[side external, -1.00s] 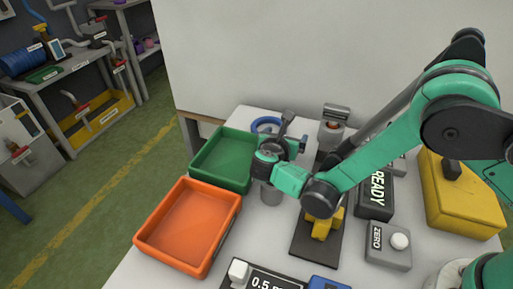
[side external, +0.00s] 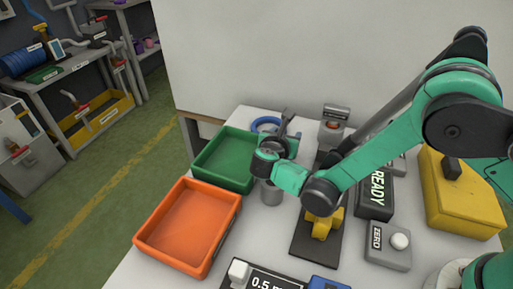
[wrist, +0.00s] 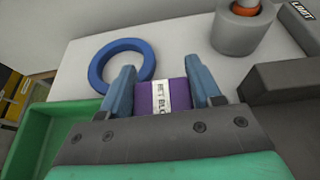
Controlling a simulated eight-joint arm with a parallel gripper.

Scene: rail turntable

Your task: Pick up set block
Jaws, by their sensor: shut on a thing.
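The set block (wrist: 146,98) is a small purple block with a white label, seen in the wrist view between the two blue-grey fingers of my gripper (wrist: 164,84). The fingers are shut on its two sides. Part of the label's lettering is cut off from view. In the side external view the block is hidden behind my teal wrist and the dark gripper parts, so its height above the table cannot be told.
A blue ring (wrist: 122,66) lies beyond my left finger. The green tray (wrist: 48,123) is at the left, with the orange tray (side external: 190,228) nearer the camera. A grey cylinder with an orange ring (wrist: 240,28) and a dark box (wrist: 285,82) stand to the right.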

